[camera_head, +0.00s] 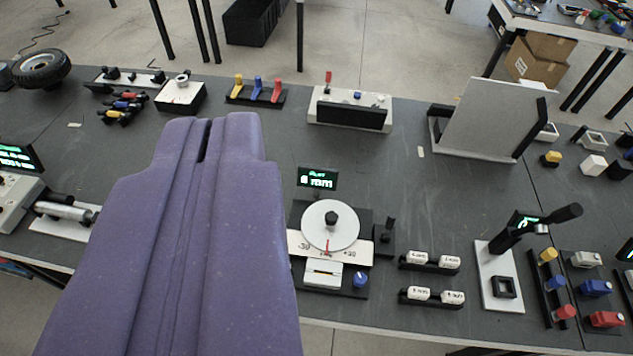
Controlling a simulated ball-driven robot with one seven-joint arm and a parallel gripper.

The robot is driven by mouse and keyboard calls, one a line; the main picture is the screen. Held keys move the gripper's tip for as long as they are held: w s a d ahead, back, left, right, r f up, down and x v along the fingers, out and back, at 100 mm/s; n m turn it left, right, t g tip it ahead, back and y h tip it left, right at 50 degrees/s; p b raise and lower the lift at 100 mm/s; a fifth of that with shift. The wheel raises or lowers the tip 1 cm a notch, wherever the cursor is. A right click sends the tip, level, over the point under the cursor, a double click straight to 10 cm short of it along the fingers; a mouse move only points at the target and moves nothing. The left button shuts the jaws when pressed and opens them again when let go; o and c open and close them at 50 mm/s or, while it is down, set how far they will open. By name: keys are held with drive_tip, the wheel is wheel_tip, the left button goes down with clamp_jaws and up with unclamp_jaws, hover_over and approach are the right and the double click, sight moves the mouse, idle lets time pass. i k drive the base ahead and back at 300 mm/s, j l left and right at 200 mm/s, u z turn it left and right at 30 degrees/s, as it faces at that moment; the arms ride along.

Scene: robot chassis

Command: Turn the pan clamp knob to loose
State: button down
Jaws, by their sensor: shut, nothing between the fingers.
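The pan unit stands on the dark table just right of my gripper. It has a round white disc (330,225) with a black hub and a red pointer, above a scale plate (300,245) marked -30 and +30. A small blue knob (360,279) sits at its front right corner. A black upright piece (388,232) stands at its right side. I cannot tell for certain which of these is the clamp knob. My purple gripper (206,125) is shut and empty, left of the unit and touching nothing visible. It hides part of the table.
A small display (317,178) stands behind the disc. Racks of white labelled blocks (430,262) and a black lever on a white base (500,275) stand to the right. A large white panel (490,120) stands at the back right.

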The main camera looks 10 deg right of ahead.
sight(359, 279)
drive_tip(key=k+l+u, duration=0.45)
drive_tip(key=k+l, duration=0.65)
drive_tip(key=l, duration=0.6)
drive_tip(key=k+l+u, duration=0.45)
drive_tip(key=k+l, duration=0.85)
drive_tip(key=i+u, duration=0.1)
drive_tip(key=i, duration=1.4)
drive_tip(key=i+u, duration=0.15)
drive_tip(key=i, duration=1.35)
